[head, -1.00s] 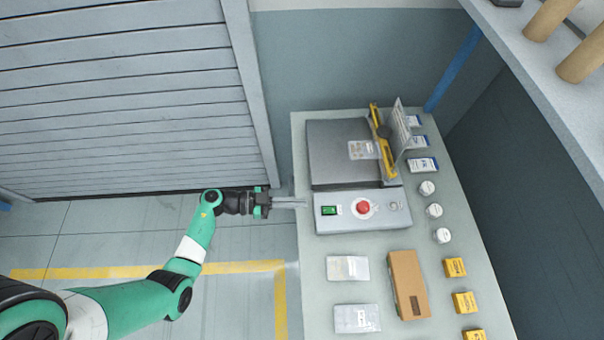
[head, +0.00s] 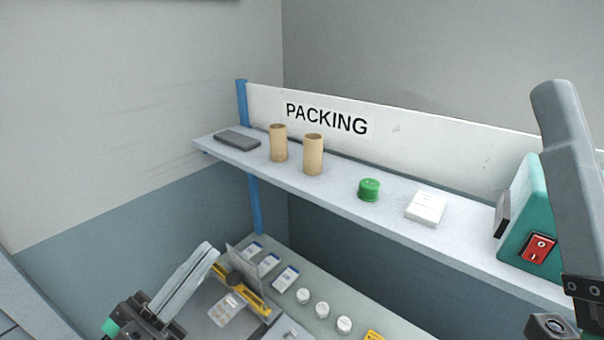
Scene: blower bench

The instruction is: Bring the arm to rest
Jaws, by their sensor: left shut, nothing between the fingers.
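My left gripper (head: 206,250) is at the bottom left of the head view, its long grey fingers shut and empty, pointing up and to the right. It is over or in front of the sealer (head: 240,290) with the yellow bar on the bench; the exact gap cannot be told. A large grey finger-like part with a black bolted mount, which looks like my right gripper (head: 566,130), stands at the right edge, partly cut off. Its opening cannot be seen.
A shelf (head: 330,205) marked PACKING holds a dark flat slab (head: 237,140), two cardboard tubes (head: 313,155), a green roll (head: 369,189), a white stack (head: 426,208) and a teal box with a red switch (head: 530,220). White round tubs (head: 322,310) and blue-white packets (head: 286,278) lie on the bench below.

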